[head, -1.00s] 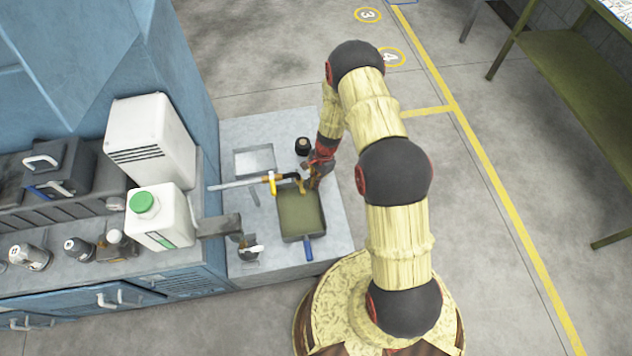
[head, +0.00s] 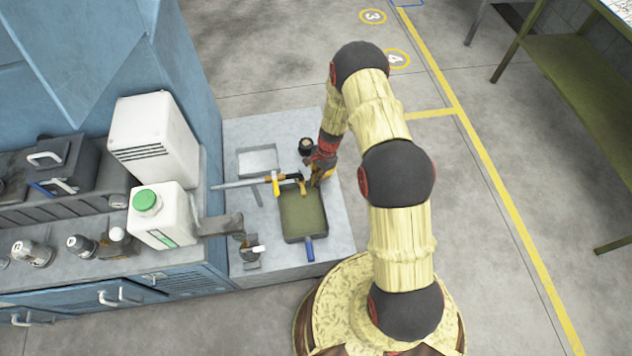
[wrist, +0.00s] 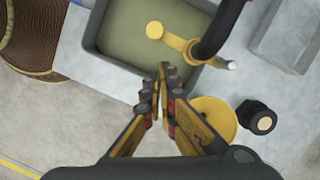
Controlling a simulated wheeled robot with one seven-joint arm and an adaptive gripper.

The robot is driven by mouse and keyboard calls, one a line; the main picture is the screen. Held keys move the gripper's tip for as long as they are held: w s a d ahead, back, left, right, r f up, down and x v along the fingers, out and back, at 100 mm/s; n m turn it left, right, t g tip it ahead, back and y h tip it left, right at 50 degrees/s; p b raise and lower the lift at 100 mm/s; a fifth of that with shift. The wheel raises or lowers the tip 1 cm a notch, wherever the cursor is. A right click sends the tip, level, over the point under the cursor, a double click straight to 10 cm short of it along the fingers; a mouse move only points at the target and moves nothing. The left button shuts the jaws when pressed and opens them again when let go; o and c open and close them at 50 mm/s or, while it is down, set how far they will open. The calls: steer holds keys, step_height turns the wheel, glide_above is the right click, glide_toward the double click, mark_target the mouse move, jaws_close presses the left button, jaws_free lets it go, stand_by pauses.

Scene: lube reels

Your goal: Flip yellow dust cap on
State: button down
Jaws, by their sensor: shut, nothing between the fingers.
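A yellow fitting (wrist: 180,42) sits on the end of a black curved hose (wrist: 218,28) over the tray, with a silver tip (wrist: 232,65) pointing right. A small round yellow piece (wrist: 155,30) sticks out on its left; I cannot tell for sure whether this is the dust cap. My gripper (wrist: 167,72) is shut and empty, its tips just below the fitting in the wrist view. In the head view my gripper (head: 313,183) is at the hose end, right of the yellow handle (head: 276,184); contact cannot be told.
A larger yellow disc (wrist: 218,115) lies partly behind my fingers, beside a black-capped bottle (wrist: 257,117). The olive tray (head: 303,215) with a blue handle is on the grey bench (head: 335,240). A white jug (head: 163,215) with a green cap stands left.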

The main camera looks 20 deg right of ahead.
steer(key=v, duration=1.1)
steer(key=shift+r, duration=0.2)
steer(key=shift+d, duration=0.1)
steer(key=s+a+r+n+g, duration=0.1)
steer(key=s+r+n+g, duration=0.1)
steer(key=s+n, duration=0.35)
steer(key=s+a+r+n+t+h, duration=0.1)
steer(key=s+r, duration=0.6)
steer(key=r, duration=0.7)
steer(key=s+a+r+n+t, duration=0.3)
steer(key=s+r, duration=0.4)
steer(key=r, duration=0.8)
steer(key=s+a+r+n+t+h, duration=0.1)
steer(key=s+r+n+t, duration=0.3)
steer(key=r, duration=1.1)
steer(key=s+a+n, duration=0.1)
steer(key=s, duration=0.2)
steer(key=shift+s+a+r+h, duration=0.15)
steer(key=shift+s+a+h, duration=0.15)
steer(key=shift+s, duration=0.1)
